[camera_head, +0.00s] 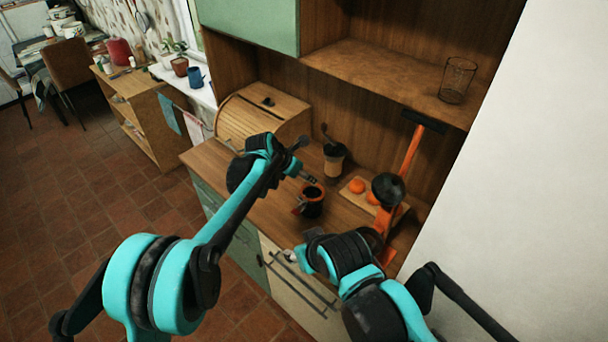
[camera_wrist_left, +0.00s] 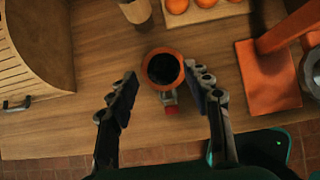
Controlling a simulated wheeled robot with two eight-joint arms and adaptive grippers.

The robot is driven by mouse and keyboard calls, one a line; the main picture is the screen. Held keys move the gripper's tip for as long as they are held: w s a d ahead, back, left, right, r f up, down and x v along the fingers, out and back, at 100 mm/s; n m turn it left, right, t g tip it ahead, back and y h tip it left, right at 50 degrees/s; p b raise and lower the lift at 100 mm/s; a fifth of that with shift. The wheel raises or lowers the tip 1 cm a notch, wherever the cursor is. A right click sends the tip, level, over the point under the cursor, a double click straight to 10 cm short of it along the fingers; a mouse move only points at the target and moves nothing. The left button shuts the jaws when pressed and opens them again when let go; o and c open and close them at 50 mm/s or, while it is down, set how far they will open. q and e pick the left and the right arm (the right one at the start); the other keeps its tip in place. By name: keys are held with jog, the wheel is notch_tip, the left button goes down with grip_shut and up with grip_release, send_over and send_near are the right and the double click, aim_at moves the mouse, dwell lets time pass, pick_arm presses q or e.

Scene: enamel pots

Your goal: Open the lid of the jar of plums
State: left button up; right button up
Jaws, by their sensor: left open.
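The jar (camera_head: 312,203), small and dark with an orange-red rim, stands upright on the wooden counter in the head view. In the left wrist view the jar (camera_wrist_left: 162,69) shows from above as a dark round top inside an orange ring, with a small metal and red piece on its near side. I cannot tell whether its lid is shut. My left gripper (camera_head: 305,162) is open above the jar. In the wrist view its fingers (camera_wrist_left: 163,93) are on either side of the jar, apart from it. My right arm is low at the front; its fingertips cannot be made out.
A bread box (camera_head: 262,112) stands at the back left. A board (camera_head: 356,196) with orange fruit and a tall orange press (camera_head: 411,150) are on the right. A glass (camera_head: 457,80) stands on the shelf above.

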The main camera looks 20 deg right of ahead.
pick_arm(q)
jog(key=v, duration=1.2)
jog(key=shift+f, duration=0.15)
